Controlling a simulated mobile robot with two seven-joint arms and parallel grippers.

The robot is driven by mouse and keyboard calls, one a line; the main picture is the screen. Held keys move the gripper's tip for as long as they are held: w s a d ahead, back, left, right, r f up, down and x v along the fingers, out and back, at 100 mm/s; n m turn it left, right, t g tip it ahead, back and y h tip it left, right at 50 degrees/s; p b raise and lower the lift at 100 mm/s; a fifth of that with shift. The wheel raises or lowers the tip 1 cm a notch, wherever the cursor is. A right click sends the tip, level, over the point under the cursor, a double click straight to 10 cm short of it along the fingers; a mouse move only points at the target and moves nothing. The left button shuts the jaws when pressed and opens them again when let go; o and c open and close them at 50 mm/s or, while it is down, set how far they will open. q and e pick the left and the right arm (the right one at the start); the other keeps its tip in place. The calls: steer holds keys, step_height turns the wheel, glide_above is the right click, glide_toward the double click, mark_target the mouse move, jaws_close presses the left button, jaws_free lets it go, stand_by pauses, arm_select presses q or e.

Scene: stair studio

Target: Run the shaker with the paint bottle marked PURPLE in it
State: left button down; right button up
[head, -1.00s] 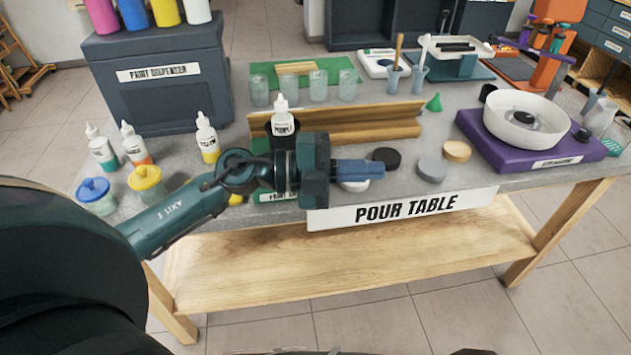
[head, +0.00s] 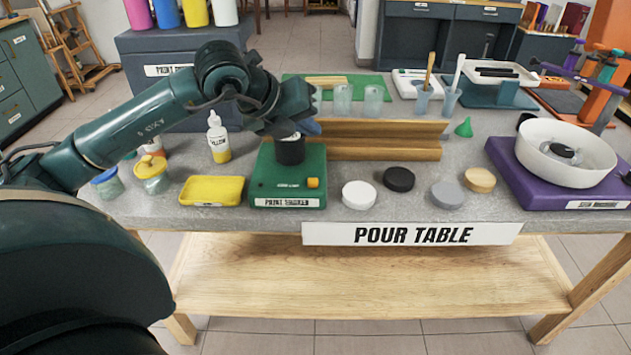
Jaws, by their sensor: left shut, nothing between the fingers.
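The green paint shaker (head: 262,186) stands at the front of the pour table, with an orange button (head: 313,183) on its right front. A black cup (head: 290,152) sits upright on top of it. A small white part of a bottle (head: 291,136) shows just above the cup's rim; the rest of it and its label are hidden behind my left gripper. My left gripper (head: 308,127) is shut and empty, over the cup and in front of the bottle. I cannot tell whether it touches the bottle. My right gripper is not in view.
A yellow tray (head: 212,190) lies left of the shaker, with a YELLOW bottle (head: 218,142) behind it. Wooden rails (head: 380,138) stand behind. Several round pucks, including a white one (head: 358,195), lie to the right. A purple spinner base (head: 510,165) is farther right.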

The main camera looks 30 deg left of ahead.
mark_target(309, 184)
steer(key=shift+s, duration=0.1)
